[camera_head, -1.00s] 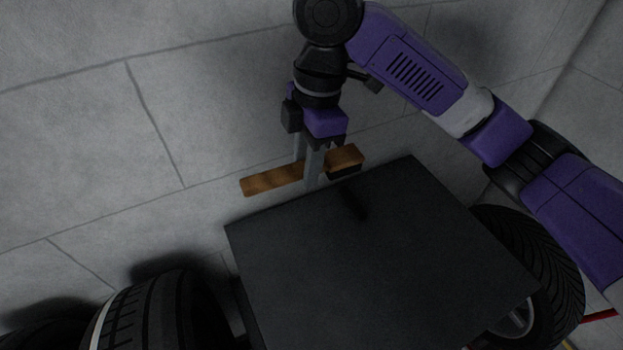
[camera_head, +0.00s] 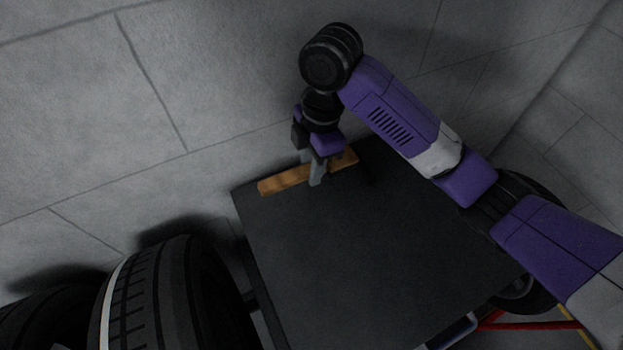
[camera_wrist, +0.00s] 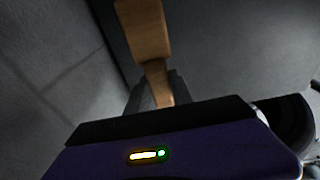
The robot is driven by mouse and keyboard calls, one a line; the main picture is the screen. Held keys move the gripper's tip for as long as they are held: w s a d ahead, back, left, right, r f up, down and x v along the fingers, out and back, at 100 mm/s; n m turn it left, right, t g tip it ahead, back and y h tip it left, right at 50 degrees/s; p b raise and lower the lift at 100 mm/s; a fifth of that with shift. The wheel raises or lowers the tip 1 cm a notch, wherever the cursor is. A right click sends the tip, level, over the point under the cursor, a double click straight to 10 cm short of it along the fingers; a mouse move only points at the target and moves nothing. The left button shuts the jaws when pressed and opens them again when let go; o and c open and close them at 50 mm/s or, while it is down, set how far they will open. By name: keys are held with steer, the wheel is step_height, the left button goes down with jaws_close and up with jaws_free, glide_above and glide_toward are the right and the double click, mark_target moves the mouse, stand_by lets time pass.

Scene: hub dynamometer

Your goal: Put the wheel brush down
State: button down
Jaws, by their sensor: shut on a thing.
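The wheel brush (camera_head: 285,180) is a long light-brown wooden piece at the far edge of a dark flat-topped surface (camera_head: 350,260). My gripper (camera_head: 317,180) is shut on it near its middle, with the fingers pointing down. The brush is low at the surface's far-left edge; I cannot tell whether it touches the top. In the wrist view the brush (camera_wrist: 145,35) extends away from between the fingers, wide at the far end and narrower near them. Its bristles are hidden in both current views.
Black tires (camera_head: 175,300) stand at the lower left, close to the surface's left side. Another tire (camera_head: 530,190) is partly hidden behind my arm at the right. Red bars (camera_head: 510,322) show at the lower right. The middle of the dark top is clear.

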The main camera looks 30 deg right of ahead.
mark_target(309, 191)
steer(key=shift+f, duration=2.35)
steer(key=shift+f+b, duration=0.15)
steer(key=shift+b, duration=0.2)
steer(key=c, duration=1.1)
jaws_free()
steer(key=r, duration=0.4)
steer(key=d+r+p, duration=0.1)
steer(key=r, duration=0.7)
steer(key=shift+d+r, duration=0.15)
steer(key=shift+d, duration=0.15)
